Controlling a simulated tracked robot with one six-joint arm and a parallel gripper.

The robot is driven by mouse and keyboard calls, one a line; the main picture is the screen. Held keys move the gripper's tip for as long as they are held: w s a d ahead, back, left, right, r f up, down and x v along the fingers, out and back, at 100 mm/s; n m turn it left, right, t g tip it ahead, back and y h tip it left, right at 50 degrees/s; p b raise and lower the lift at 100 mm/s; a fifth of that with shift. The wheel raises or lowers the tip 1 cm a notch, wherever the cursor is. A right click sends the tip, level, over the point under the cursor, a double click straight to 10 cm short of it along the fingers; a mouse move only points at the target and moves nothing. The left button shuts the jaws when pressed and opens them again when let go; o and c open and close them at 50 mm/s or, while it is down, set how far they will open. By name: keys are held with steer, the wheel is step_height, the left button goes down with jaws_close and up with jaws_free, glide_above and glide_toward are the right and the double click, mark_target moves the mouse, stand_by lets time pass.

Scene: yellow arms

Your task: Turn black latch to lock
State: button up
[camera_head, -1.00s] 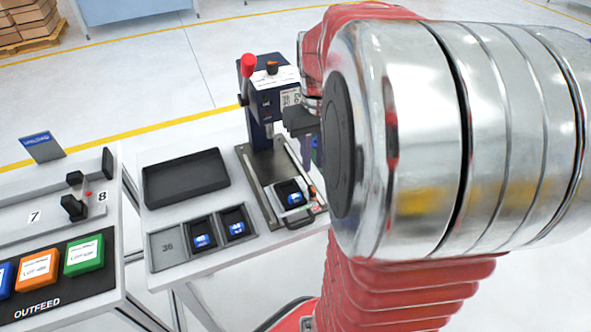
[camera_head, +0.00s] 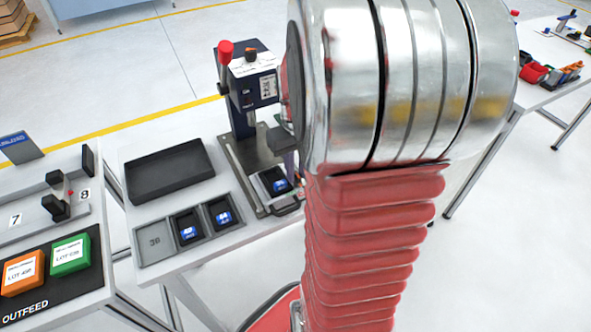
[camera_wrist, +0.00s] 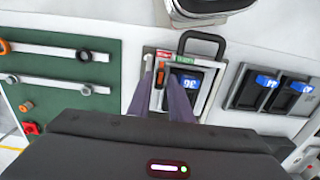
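In the wrist view the two purple fingers of my gripper (camera_wrist: 163,76) stand apart and point down at the left side of the sliding carriage. A small dark latch with an orange-red end (camera_wrist: 160,78) shows between the fingertips; I cannot tell if they touch it. A module with a blue label (camera_wrist: 191,80) sits in the carriage beside the right finger. A black loop handle (camera_wrist: 203,36) is on the carriage's edge. In the head view the module (camera_head: 274,181) sits under the press (camera_head: 252,92), and my arm hides the latch and most of my gripper.
The press has a red-knobbed lever (camera_head: 225,51). A green board with rails (camera_wrist: 58,81) lies at left in the wrist view.

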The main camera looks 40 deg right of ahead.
jaws_close()
steer(key=shift+a, duration=0.1)
steer(key=shift+m, duration=0.4)
steer(key=m, duration=0.7)
steer(key=shift+m, duration=0.4)
steer(key=m, duration=0.9)
steer(key=shift+m, duration=0.3)
